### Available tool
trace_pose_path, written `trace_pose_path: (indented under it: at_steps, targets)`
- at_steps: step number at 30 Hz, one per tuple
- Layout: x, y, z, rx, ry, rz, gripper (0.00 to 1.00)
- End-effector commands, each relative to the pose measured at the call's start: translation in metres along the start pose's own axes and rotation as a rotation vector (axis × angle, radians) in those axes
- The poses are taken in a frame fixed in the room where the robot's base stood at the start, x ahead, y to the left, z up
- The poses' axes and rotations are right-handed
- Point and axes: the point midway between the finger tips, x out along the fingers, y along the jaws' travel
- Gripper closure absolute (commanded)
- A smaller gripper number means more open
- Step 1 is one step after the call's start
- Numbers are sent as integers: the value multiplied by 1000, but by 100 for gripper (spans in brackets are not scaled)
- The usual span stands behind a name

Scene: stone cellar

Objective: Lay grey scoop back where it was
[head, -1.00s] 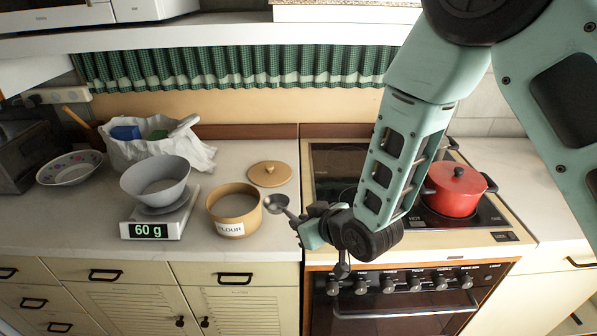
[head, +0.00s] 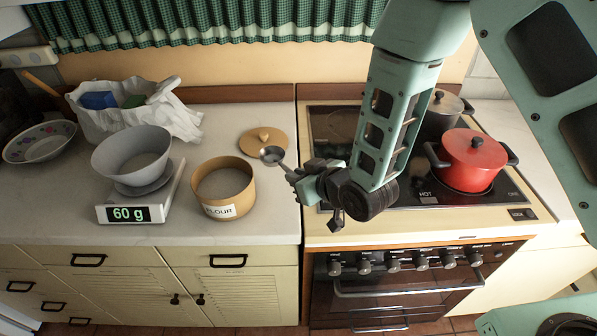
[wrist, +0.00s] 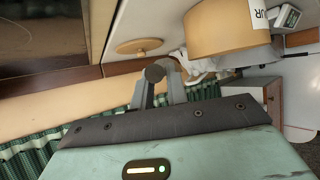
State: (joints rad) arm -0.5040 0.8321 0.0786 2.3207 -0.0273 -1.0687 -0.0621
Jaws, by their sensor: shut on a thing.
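The grey scoop (head: 271,155) is held by my gripper (head: 293,175), its bowl pointing left and back, in front of the lid in the head view. In the wrist view my gripper (wrist: 158,90) is shut on the scoop, whose dark round part (wrist: 155,73) shows between the fingers. The tan flour tub (head: 223,190) stands open to the left of the scoop, holding flour. Its round wooden lid (head: 262,141) lies on the counter behind. I cannot tell how high the scoop is above the counter.
A scale (head: 137,212) reading 60 g carries a grey bowl (head: 132,155). A white bag (head: 180,118) and a patterned bowl (head: 40,142) stand farther left. A red pot (head: 468,160) and a grey pot (head: 441,112) are on the stove. Bare counter (head: 275,215) lies right of the tub.

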Motion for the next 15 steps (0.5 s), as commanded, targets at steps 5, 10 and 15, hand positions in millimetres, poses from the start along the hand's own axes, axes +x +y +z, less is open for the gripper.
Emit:
trace_pose_path:
  at_steps: [5, 10, 15]
  targets:
    - [10, 0, 19, 0, -1, 0, 100]
    - [19, 0, 34, 0, 0, 0, 100]
    - [26, 0, 47, 0, 0, 0, 100]
